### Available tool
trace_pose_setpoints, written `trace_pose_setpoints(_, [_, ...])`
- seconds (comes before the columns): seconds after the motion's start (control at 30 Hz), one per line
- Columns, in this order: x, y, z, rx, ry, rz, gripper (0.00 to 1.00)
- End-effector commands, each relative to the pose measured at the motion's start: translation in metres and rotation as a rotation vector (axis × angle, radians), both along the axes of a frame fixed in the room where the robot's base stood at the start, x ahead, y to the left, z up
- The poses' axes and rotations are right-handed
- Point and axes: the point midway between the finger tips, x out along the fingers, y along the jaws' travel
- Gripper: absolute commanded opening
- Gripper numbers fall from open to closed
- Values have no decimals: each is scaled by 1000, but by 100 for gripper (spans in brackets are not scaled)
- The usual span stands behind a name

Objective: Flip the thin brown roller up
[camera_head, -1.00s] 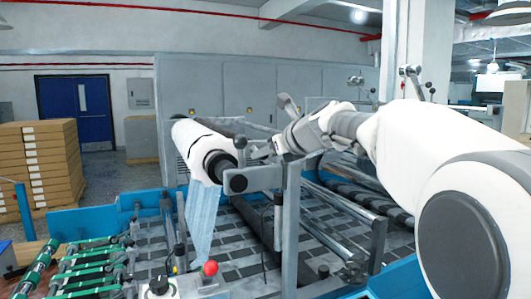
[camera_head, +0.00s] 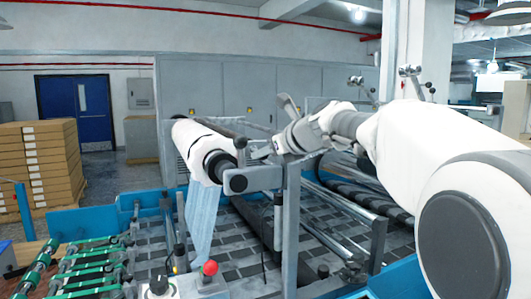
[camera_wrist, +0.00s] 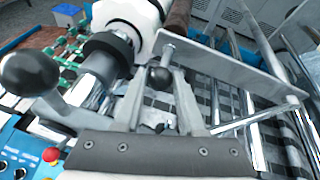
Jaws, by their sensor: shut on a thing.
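The thin brown roller (camera_wrist: 178,16) shows only as a short length at the top of the wrist view, beside the large white roll (camera_wrist: 130,14). In the head view the white roll (camera_head: 196,145) hides much of what lies behind it. My gripper (camera_wrist: 158,82) is at the near end of the rolls, by the grey end bracket (camera_head: 252,179). Its two fingers are on either side of a small black ball knob (camera_wrist: 160,78) on a short metal stem, and are shut on it. The exact contact is hard to see.
A larger black ball lever (camera_wrist: 30,72) stands just left of my gripper. A flat grey metal plate (camera_wrist: 228,72) is close on the right. A grey upright post (camera_head: 291,225) stands below my gripper. A red button (camera_head: 210,268) is at the front.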

Motion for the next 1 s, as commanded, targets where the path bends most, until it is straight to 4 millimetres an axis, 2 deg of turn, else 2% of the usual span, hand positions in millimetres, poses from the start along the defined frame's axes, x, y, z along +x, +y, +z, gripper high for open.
trace_pose_setpoints(0.47, [0,-1,4,7,4,-1,0])
trace_pose_setpoints(1.0, [5,-13,65,207,83,-3,0])
